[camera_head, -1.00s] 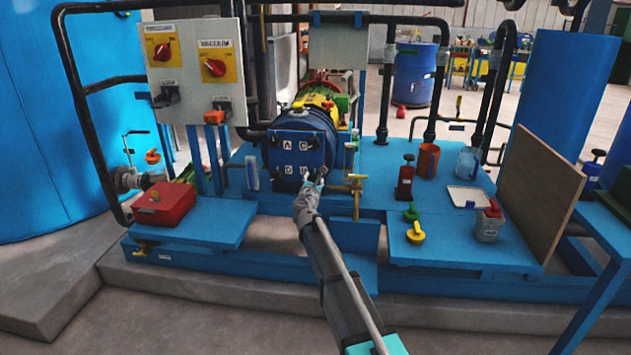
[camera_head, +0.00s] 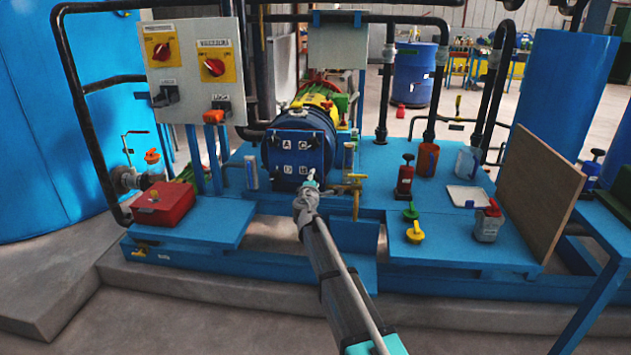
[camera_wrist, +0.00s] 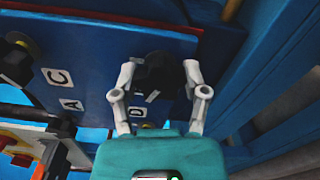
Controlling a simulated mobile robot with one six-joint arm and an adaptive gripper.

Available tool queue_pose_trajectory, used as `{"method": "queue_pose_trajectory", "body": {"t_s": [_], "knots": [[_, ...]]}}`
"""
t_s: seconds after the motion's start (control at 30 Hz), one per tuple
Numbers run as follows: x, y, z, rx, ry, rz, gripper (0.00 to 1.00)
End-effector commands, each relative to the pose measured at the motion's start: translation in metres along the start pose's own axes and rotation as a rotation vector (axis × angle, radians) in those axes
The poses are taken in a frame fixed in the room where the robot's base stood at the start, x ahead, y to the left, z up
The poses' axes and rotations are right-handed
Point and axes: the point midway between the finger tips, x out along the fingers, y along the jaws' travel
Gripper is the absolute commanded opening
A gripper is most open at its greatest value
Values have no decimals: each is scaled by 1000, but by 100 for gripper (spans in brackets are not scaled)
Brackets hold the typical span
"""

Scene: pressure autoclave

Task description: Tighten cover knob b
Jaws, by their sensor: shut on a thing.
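In the wrist view, label C (camera_wrist: 60,76), label A (camera_wrist: 72,104) and label D (camera_wrist: 146,125) show, with a white label partly hidden beside cover knob b. Cover knob b (camera_wrist: 155,72) is dark and sits between my two grey fingers at the cover's lower right. My gripper (camera_head: 309,178) reaches the cover there, shut on the knob. The fingers partly hide the contact. Another dark knob (camera_wrist: 16,45) stands beside label C.
A brass valve (camera_head: 354,183) stands close to the right of my gripper. A red box (camera_head: 163,203) lies on the left platform. Bottles, a tray (camera_head: 468,197) and coloured knobs occupy the right platform. A control panel (camera_head: 194,70) stands at upper left.

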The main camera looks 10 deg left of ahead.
Motion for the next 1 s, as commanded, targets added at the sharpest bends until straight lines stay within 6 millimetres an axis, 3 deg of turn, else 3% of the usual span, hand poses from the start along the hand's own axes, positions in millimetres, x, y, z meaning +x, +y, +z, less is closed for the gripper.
{"method": "queue_pose_trajectory", "body": {"t_s": [1.0], "knots": [[1,-2,0,951,-2,0,11]]}}
